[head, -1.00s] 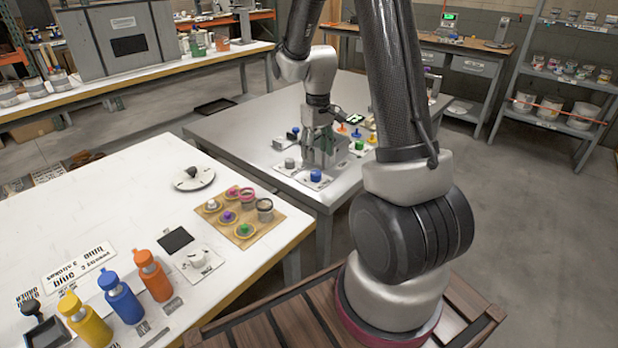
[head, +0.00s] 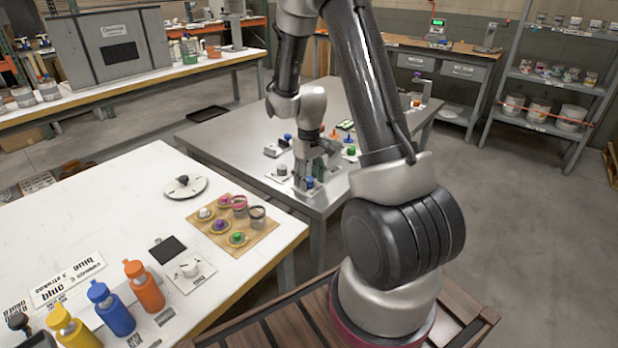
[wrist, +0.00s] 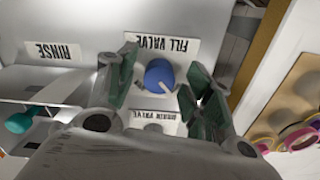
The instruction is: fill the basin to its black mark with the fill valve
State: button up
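The fill valve is a blue round knob (wrist: 159,75) with a white pointer line, beside a label reading FILL VALVE (wrist: 162,46) in the wrist view. My gripper (wrist: 160,80) is open, with one finger on each side of the knob and a gap visible to each. In the head view my gripper (head: 306,181) is low over the near edge of the grey table, and the blue knob (head: 310,183) shows at its fingers. The basin is not clearly visible behind my gripper. Its black mark and water level cannot be seen.
A DRAIN VALVE label (wrist: 153,122) lies close to the fill knob, partly behind my gripper. A RINSE label (wrist: 52,53) is at the left.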

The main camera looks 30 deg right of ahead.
aim_at(309, 179)
jog(key=c, duration=0.9)
jog(key=shift+m, duration=2)
jog(key=shift+c, duration=0.2)
jog(key=o, duration=1)
notch_tip(309, 179, up, 12)
